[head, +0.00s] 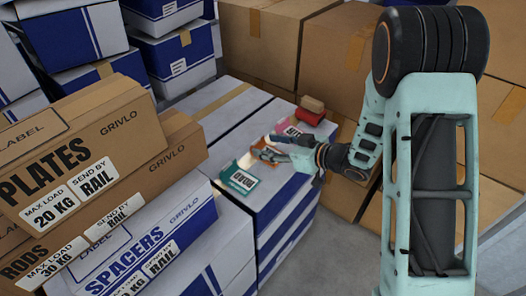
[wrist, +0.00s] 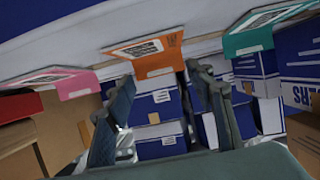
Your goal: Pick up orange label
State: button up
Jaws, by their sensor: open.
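The orange label (wrist: 145,57) hangs partly over an edge in the wrist view, between pink and teal labels. In the head view the orange label (head: 262,151) lies on the white-and-blue box stack, partly hidden by my gripper. My gripper (head: 262,147) is open at that stack's top, with its fingers over or beside the label. In the wrist view my gripper's two fingers (wrist: 157,85) stand apart, with the orange label beyond and between them. I cannot tell whether they touch it.
A teal label (head: 238,180) lies nearer and a pink label (head: 294,130) farther along the stack. A red item (head: 311,115) sits behind the pink one. Cardboard boxes (head: 270,40) stand behind, and a brown PLATES box (head: 100,160) rises at left.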

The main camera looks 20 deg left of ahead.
aim_at(258, 143)
jog(key=b+x, duration=0.1)
jog(key=x, duration=0.4)
jog(key=shift+w, duration=0.1)
jog(key=shift+r, duration=0.1)
jog(key=shift+c, duration=0.6)
jog(key=c, duration=0.7)
